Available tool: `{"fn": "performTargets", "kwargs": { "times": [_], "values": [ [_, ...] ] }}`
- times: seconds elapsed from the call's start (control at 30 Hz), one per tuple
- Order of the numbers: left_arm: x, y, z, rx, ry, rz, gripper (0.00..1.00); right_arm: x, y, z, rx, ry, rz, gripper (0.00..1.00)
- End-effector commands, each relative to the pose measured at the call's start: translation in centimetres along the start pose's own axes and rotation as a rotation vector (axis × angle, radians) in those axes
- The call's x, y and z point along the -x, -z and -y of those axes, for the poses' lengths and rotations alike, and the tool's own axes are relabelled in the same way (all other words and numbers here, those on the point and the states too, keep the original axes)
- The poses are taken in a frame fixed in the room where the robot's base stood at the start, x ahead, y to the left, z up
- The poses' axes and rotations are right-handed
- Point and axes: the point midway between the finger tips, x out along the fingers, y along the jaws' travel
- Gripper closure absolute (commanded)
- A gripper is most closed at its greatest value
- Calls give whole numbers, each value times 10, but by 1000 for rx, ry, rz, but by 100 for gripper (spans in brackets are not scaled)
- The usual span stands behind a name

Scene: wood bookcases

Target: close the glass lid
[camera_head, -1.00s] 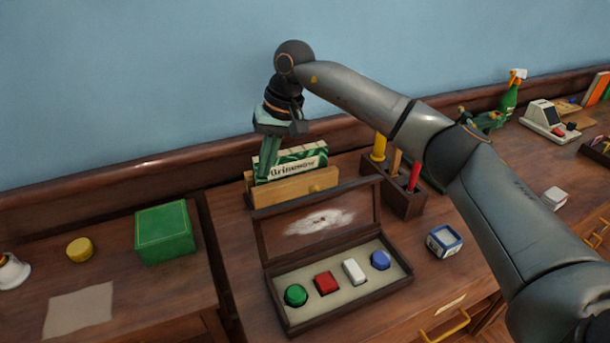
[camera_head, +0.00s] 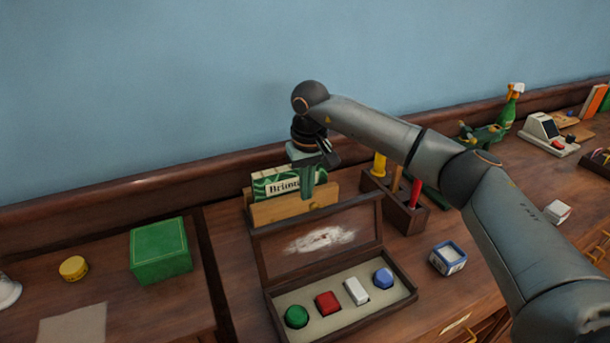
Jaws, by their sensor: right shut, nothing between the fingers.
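The glass lid (camera_head: 345,238) has a dark wood frame and a whitish patch of glare on its pane. It stands open, tilted up along the back edge of a shallow wooden case (camera_head: 345,334). In the case lie a green round piece (camera_head: 296,316), a red block (camera_head: 327,304), a white block (camera_head: 357,291) and a blue round piece (camera_head: 383,278). My left gripper is not in view.
Behind the lid is a wooden holder (camera_head: 272,213) with a green-patterned packet (camera_head: 274,184). A tool caddy (camera_head: 404,218) and a blue-white box (camera_head: 447,257) stand to the right. A green box (camera_head: 160,250) is at the left. The table right of the case has free room.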

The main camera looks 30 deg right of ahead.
Motion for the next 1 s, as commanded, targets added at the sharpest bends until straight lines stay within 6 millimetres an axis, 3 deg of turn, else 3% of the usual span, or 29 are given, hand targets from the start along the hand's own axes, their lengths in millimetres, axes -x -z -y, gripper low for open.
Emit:
{"fn": "performTargets", "kwargs": {
  "times": [0.33, 1.0],
  "values": [
    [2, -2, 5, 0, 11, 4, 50, 8, -23, 0, 0, -1, 2, 100],
    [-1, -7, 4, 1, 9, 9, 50, 10, -20, 0, 0, 2, -37, 100]
  ]
}}
